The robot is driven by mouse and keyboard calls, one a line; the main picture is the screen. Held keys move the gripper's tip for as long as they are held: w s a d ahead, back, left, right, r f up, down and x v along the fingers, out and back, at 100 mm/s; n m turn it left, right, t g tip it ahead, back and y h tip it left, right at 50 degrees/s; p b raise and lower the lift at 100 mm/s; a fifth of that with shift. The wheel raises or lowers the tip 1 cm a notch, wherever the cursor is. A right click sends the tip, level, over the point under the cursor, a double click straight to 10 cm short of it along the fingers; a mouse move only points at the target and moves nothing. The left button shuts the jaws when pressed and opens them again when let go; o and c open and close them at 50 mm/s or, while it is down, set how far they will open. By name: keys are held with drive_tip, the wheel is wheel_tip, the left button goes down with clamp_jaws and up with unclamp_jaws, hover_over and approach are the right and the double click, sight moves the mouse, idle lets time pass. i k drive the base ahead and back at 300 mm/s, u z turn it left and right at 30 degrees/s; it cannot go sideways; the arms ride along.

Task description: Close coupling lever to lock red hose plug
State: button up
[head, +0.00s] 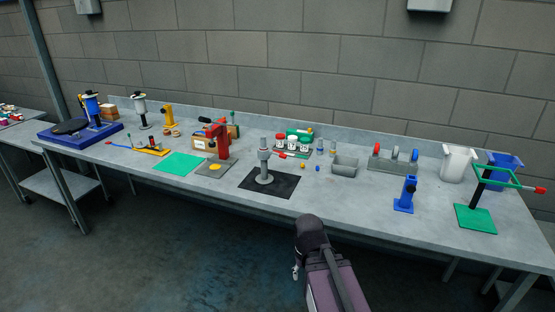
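A grey upright fitting (264,168) stands on a black mat (285,188) at the middle of the bench. It looks like the coupling. A short bar with a red end (283,155) sticks out from its right side; I cannot tell whether this is the lever or a plug. A red cylinder (376,149), perhaps a hose plug, is at the left end of a grey rack (390,165). My arm's dark end (310,232) is in front of the bench, below and right of the black mat, apart from the fitting. My gripper's fingers are too small and hidden to read.
A red press (222,140) stands left of the fitting. Right of it are a grey bin (345,168), a blue stand (406,195) and a green frame (508,176) with a red-tipped handle. The bench front (340,200) near my arm is clear.

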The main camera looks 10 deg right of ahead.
sight(282, 155)
drive_tip(key=z, duration=0.35)
drive_tip(key=i, duration=1)
drive_tip(key=u, duration=0.35)
